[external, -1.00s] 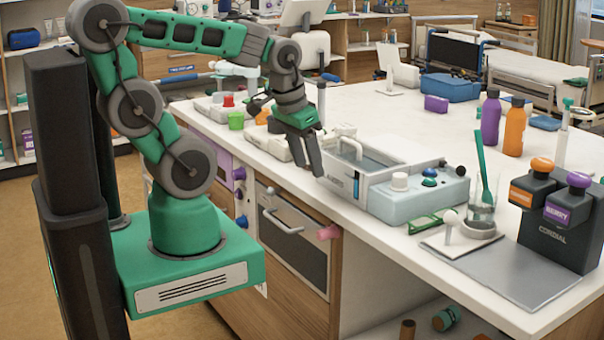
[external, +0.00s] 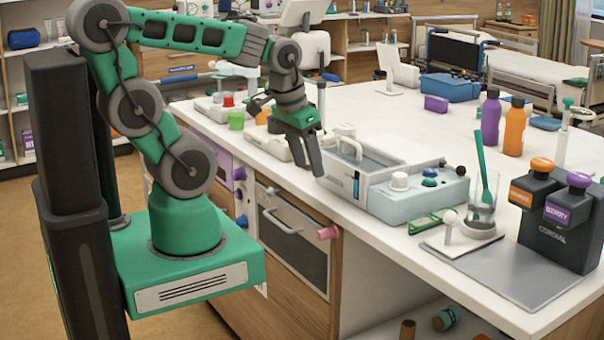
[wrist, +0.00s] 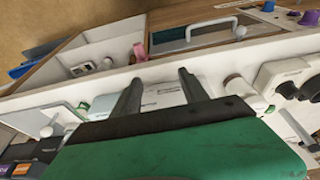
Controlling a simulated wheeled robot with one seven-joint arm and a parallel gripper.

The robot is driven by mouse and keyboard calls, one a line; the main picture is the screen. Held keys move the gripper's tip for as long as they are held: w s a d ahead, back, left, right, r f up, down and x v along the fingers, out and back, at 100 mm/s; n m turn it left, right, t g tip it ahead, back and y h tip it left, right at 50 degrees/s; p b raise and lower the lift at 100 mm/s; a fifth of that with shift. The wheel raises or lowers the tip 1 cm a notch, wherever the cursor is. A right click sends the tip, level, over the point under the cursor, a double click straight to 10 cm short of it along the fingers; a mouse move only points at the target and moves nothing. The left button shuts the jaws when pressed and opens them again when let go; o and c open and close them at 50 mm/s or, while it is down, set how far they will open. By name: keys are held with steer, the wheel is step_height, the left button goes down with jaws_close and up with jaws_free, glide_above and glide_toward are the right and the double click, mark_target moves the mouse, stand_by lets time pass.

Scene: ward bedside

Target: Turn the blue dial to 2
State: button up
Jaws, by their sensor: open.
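A small blue dial (external: 242,221) sits on the counter's front face, left of the oven and below a purple knob (external: 239,174).
The oven (external: 292,238) with a bar handle lies right of the dial, and a pink knob (external: 328,232) sticks out beyond it. A light-blue basin unit (external: 400,205) stands on the counter beside my gripper. The floor before the dial is partly hidden by my base.

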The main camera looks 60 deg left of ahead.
steer(key=s+a+f+n+g+b, duration=0.1)
steer(key=s+a+f+n+b, duration=0.2)
steer(key=a+f, duration=0.35)
steer(key=s+a+f+n+g+b, duration=0.1)
steer(key=s+a+f+n+b, duration=0.2)
steer(key=a+f, duration=0.3)
steer(key=s+a+f+n+g+h+b, duration=0.1)
steer(key=s+a+f+n+b, duration=0.25)
steer(key=s+f, duration=0.25)
steer(key=s+a+f+n+h+b, duration=0.1)
steer(key=s+a+f+n+b, duration=0.15)
steer(key=s+a+f, duration=0.35)
steer(key=n+t+y+b, duration=0.3)
steer(key=n+t, duration=0.6)
steer(key=n, duration=1.4)
glide_toward(236, 221)
steer(key=w+f+y, duration=0.1)
steer(key=w+f, duration=0.1)
steer(key=x, duration=0.7)
steer(key=shift+d+b, duration=0.1)
steer(key=shift+b, duration=0.2)
